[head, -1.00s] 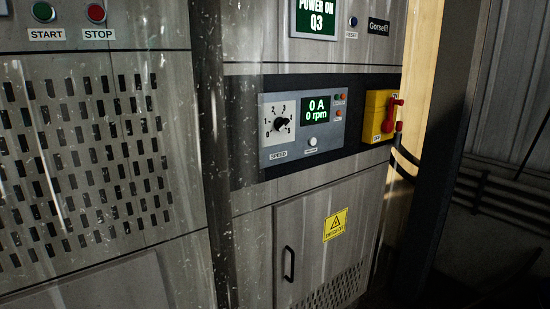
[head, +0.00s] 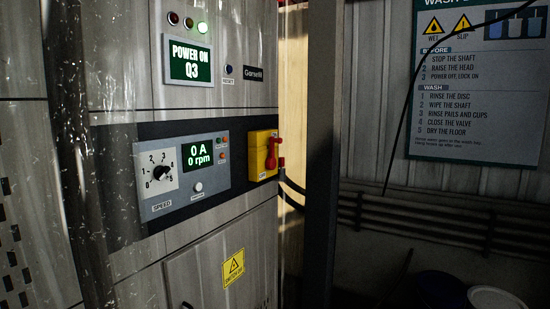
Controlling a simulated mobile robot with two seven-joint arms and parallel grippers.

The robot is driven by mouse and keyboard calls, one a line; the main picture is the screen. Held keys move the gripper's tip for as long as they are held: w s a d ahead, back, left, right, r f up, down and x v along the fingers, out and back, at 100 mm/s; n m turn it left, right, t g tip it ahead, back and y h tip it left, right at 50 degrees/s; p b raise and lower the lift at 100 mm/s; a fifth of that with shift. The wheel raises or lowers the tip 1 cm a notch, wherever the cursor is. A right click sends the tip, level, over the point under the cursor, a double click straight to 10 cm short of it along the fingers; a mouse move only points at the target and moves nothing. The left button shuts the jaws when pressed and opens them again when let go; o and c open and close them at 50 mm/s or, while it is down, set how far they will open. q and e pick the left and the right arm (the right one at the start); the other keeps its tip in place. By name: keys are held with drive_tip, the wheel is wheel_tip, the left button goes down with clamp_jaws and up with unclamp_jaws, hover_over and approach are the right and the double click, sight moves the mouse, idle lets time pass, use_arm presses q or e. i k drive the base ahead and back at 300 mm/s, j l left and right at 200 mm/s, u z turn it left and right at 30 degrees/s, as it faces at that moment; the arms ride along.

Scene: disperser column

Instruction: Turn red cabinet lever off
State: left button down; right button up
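The red lever (head: 272,153) sits on a yellow switch box (head: 257,155) at the right edge of the steel cabinet (head: 170,240), near the middle of the head view. The lever points mostly up and down, with its top end bent over. The display (head: 198,152) reads 0 A and 0 rpm. Neither of my grippers shows in the head view.
A speed dial (head: 157,173) is left of the display. A dark upright post (head: 322,150) stands just right of the cabinet, with a cable between. A wash instruction board (head: 477,85) hangs on the far wall. Drums or pails (head: 495,298) stand at the lower right.

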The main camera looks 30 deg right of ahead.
sight(270, 163)
drive_tip(key=i+l, duration=0.2)
drive_tip(key=l, duration=0.3)
drive_tip(key=i+l, duration=0.2)
drive_tip(key=l, duration=0.25)
drive_tip(key=i+l, duration=0.2)
drive_tip(key=l, duration=0.3)
drive_tip(key=i+l, duration=0.2)
drive_tip(key=l, duration=0.3)
drive_tip(key=i+l, duration=0.2)
drive_tip(key=l, duration=0.3)
drive_tip(key=i+l, duration=0.2)
drive_tip(key=l, duration=0.25)
drive_tip(key=i+l, duration=0.25)
drive_tip(key=l, duration=0.25)
drive_tip(key=i+l+z, duration=0.1)
drive_tip(key=l, duration=0.4)
drive_tip(key=i, duration=0.1)
